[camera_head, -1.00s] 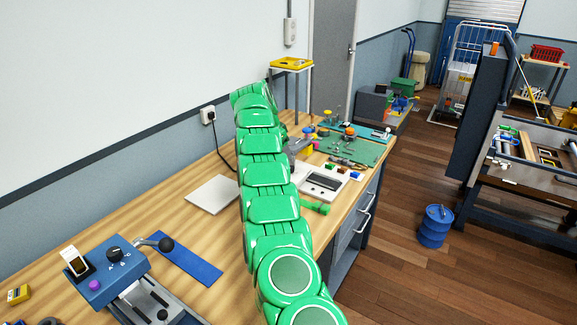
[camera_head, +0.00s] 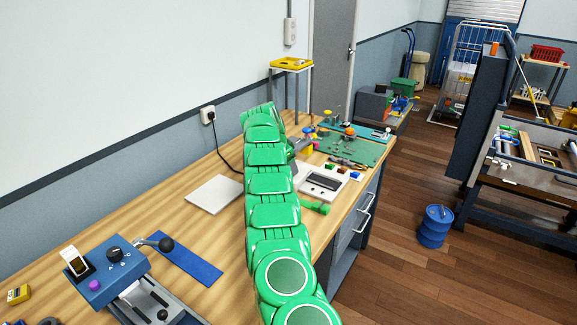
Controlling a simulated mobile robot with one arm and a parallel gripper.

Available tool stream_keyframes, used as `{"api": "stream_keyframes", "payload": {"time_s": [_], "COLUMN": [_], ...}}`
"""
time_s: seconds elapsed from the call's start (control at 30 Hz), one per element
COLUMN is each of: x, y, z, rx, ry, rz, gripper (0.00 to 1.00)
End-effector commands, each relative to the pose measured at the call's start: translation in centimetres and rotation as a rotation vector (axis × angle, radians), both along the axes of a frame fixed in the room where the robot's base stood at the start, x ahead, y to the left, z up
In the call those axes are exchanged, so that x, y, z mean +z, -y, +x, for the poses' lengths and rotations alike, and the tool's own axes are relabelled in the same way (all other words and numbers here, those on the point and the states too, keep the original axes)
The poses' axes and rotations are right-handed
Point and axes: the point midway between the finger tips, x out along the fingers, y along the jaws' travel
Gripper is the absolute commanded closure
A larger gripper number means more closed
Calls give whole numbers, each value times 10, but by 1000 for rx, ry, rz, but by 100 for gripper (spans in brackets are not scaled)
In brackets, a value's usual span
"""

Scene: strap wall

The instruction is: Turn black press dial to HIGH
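A black dial (camera_head: 115,255) sits on the sloping top of a blue press (camera_head: 107,272) at the lower left of the bench. Small white marks stand around it, too small to read surely, and I cannot tell where its pointer is set. A black-knobbed lever (camera_head: 166,244) sticks out to the right of the dial.
A blue mat (camera_head: 187,258) lies beside the press. A pale flat plate (camera_head: 214,194), a grey-white device (camera_head: 323,182) and a green mat (camera_head: 350,148) with small parts lie further back. The wooden bench's left part is fairly clear.

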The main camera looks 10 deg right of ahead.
Motion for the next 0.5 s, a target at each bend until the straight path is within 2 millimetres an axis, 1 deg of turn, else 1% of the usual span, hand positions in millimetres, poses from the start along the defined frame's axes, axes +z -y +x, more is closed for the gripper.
{"api": "stream_keyframes", "payload": {"time_s": [0.23, 0.5], "x": [-1, 0], "y": [0, 0], "z": [0, 0], "rx": [0, 0], "ry": [1, 1], "rz": [0, 0], "gripper": [41, 82]}}
